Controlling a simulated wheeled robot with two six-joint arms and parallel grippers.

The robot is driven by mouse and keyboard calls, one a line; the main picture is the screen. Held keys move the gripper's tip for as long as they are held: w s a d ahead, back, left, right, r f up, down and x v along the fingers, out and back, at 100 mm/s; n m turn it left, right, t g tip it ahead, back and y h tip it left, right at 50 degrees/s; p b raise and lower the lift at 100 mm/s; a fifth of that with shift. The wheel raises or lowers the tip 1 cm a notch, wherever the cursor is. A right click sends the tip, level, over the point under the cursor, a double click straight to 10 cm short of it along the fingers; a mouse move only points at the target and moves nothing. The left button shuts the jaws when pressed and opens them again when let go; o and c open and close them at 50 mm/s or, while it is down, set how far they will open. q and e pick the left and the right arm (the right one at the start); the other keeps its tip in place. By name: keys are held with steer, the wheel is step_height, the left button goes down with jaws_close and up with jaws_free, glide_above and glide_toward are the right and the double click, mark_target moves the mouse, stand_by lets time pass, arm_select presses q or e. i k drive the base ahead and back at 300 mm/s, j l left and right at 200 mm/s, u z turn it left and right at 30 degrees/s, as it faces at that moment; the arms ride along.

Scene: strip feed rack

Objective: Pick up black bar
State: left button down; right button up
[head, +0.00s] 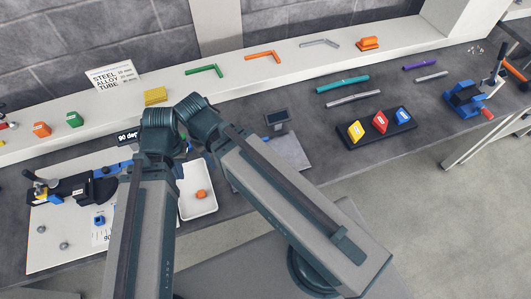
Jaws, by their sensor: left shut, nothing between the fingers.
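I cannot make out a black bar for certain in the head view. The loose bars on the dark bench at right are a teal bar (342,84), a grey bar (353,99), a purple bar (421,62) and a shorter grey bar (431,76). None of them is black. My left gripper is mostly hidden by my large arm links at the centre left; its fingertips do not show clearly. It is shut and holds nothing. My right gripper is not in view.
A black block holder (348,143) carries yellow, red and blue blocks. A blue clamp (464,99) stands at right. A white tray (207,205) holds an orange piece. A black-and-blue fixture (75,190) sits at left. Bent bars and small blocks line the pale ledge (235,80).

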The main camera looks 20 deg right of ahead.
mark_target(69, 188)
steer(key=j+z, duration=0.1)
steer(key=j, duration=1.35)
